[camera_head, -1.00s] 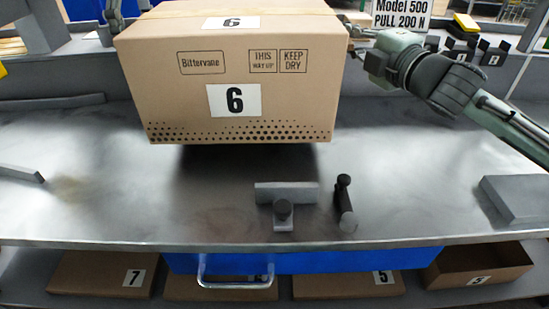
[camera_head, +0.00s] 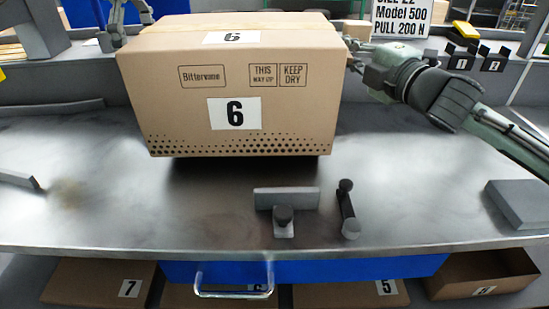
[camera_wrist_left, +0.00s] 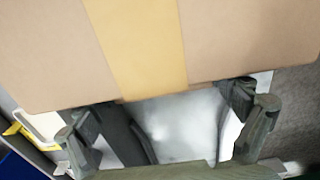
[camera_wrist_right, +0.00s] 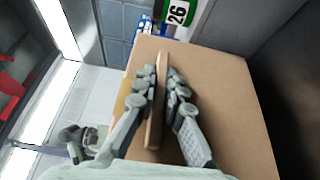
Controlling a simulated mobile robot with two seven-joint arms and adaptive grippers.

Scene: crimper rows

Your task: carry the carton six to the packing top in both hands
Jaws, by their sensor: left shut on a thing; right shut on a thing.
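A T-shaped grey fixture (camera_head: 285,205) and a black-knobbed bar (camera_head: 347,210) stand in front of the carton. A grey block (camera_head: 520,203) lies at right, a bar (camera_head: 18,178) at left. Numbered cartons (camera_head: 100,283) sit on a shelf below. Much of the steel top is clear.

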